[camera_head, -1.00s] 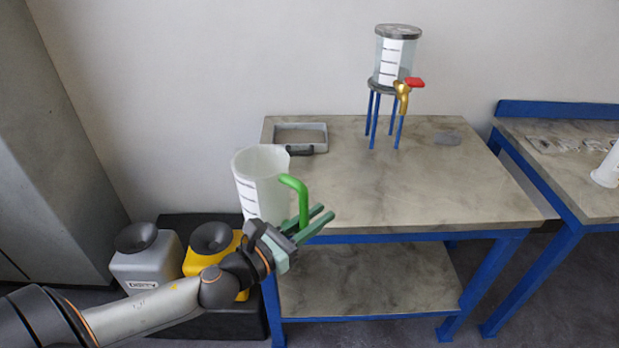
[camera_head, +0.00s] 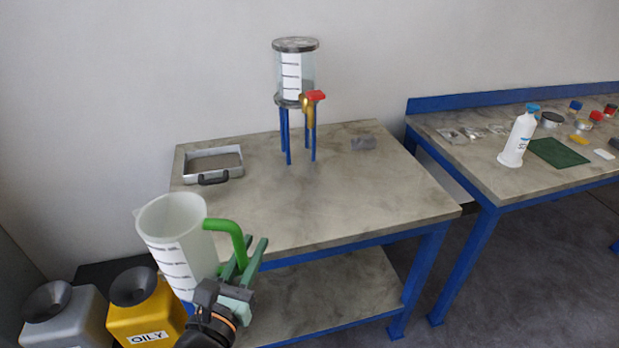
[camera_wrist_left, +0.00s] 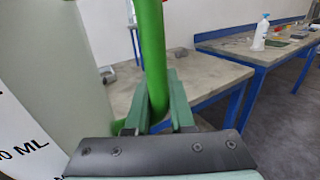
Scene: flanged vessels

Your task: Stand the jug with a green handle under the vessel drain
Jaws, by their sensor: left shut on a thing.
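The jug (camera_head: 172,232) is a translucent white beaker with black marks and a green handle (camera_head: 232,238). My left gripper (camera_head: 247,262) is shut on the handle and holds the jug upright at the table's front left corner, nearer to the camera than the vessel. In the left wrist view the green handle (camera_wrist_left: 152,60) stands between the two green fingers. The vessel (camera_head: 297,72) is a clear cylinder with a grey lid on blue legs at the table's back. Its drain is a brass valve with a red handle (camera_head: 316,96). My right gripper is out of view.
A grey tray (camera_head: 213,160) with a black handle lies on the table's left. The table (camera_head: 340,205) is clear in front. A second bench at right bears a white bottle (camera_head: 518,138). Waste cans (camera_head: 145,305) stand at lower left.

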